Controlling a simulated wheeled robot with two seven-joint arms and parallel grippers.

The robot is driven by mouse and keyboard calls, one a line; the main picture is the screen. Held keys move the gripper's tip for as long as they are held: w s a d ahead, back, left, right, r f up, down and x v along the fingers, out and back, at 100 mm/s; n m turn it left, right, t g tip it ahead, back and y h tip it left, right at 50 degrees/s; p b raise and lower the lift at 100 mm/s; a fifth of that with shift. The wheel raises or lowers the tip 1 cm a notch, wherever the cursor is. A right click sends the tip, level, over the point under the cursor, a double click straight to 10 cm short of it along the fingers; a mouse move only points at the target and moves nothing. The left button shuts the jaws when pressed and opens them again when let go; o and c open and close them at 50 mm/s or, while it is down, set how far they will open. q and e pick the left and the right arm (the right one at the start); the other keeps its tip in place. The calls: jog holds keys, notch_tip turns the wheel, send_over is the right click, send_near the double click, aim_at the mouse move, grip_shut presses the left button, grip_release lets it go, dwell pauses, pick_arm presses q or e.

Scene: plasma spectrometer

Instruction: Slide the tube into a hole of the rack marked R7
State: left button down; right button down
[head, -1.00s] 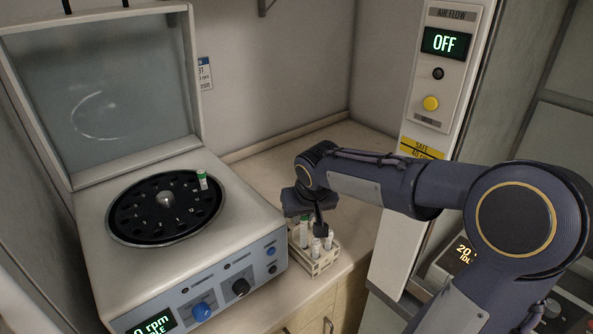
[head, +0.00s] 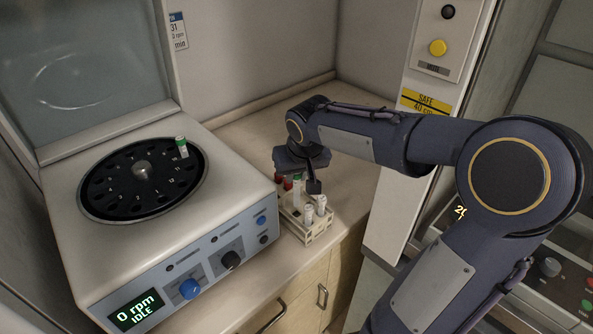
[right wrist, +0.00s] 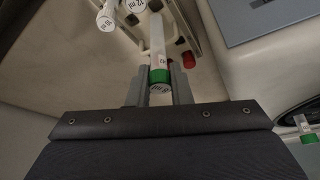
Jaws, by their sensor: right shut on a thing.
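My right gripper (head: 305,187) is over the small pale rack (head: 318,236) on the counter. In the right wrist view the gripper (right wrist: 158,88) is shut on a clear tube with a green cap (right wrist: 159,76). The tube (head: 297,187) points down toward the rack, which also shows in the right wrist view (right wrist: 187,22). I cannot tell whether its lower end is inside a hole. Two white-capped tubes, one at the front (head: 308,216) and one to its right (head: 321,204), stand in the rack. No R7 mark is legible. My left gripper is not in view.
An open centrifuge (head: 180,245) stands just left of the rack, with a green-capped tube (head: 182,147) in its rotor. A red cap (head: 287,184) shows behind the held tube. The counter behind the rack is clear. A panel (head: 425,100) rises at the right.

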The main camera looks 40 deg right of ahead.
jog(key=shift+f, duration=0.5)
jog(key=shift+f+b, duration=0.35)
jog(key=shift+b, duration=0.35)
dwell(0.6)
